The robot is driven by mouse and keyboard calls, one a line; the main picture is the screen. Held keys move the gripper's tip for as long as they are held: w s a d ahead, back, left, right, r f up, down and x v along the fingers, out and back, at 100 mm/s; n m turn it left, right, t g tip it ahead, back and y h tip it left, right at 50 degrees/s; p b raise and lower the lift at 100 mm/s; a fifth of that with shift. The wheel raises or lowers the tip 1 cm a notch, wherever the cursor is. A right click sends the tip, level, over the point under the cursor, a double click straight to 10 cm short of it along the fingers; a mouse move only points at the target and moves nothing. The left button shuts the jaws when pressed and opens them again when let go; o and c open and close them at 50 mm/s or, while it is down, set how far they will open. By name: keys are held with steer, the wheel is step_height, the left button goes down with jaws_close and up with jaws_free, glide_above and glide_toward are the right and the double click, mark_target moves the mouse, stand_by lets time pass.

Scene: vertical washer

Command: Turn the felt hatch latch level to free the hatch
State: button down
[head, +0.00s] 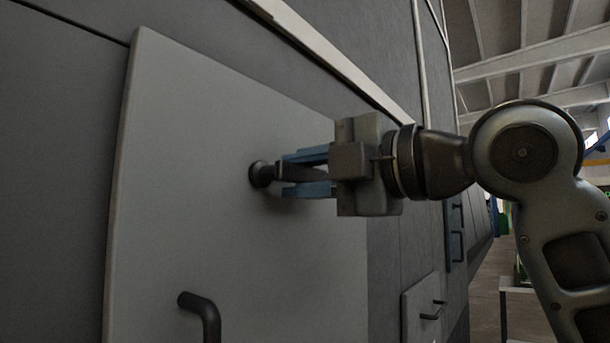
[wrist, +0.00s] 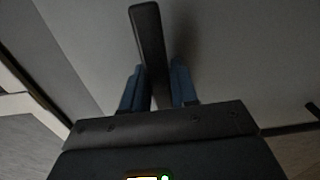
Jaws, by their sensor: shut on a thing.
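In the head view the lever runs from the pivot to the right, close to level. My gripper (head: 292,173) has its blue fingers above and below the lever and is shut on it. In the wrist view the latch (wrist: 148,40) is a dark bar passing between the fingers (wrist: 157,80). The lever's far end is hidden by my gripper in the head view.
A dark curved handle (head: 207,317) stands out from the hatch, low and left of the latch. A smaller pale panel with a handle (head: 433,311) is at lower right. A pale rail (head: 330,55) slopes above the hatch. Open hall space lies at far right.

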steer(key=c, duration=1)
jaws_free()
steer(key=shift+o, duration=0.2)
steer(key=v, duration=0.7)
steer(key=shift+s+d, duration=0.3)
steer(key=w+d+f+m+t+h+p, duration=0.1)
steer(key=w+d+f+m+t+p, duration=0.15)
steer(key=f+m, duration=0.45)
steer(key=w+d+f+m+t+h+p, duration=0.1)
steer(key=d+f+m+t+h, duration=0.2)
steer(key=f+m, duration=0.4)
steer(key=s+d+f+m+t+h+p, duration=0.1)
steer(key=s+d+f+m+h, duration=0.25)
steer(key=s+f+m, duration=0.45)
steer(key=s+d+f+m+t+h+p, duration=0.15)
steer(key=s+f+m+h, duration=0.35)
steer(key=f, duration=0.8)
steer(key=s+d+f+g+h+p, duration=0.1)
steer(key=s+d+g+p, duration=0.1)
steer(key=s, duration=1.1)
steer(key=s+d+f+m+g+p, duration=0.1)
steer(key=s+d+f+g, duration=0.1)
steer(key=s, duration=1.1)
steer(key=shift+d+f+m+h+p, duration=0.2)
steer(key=shift+m+h+p, duration=0.1)
steer(key=shift+h+p, duration=0.1)
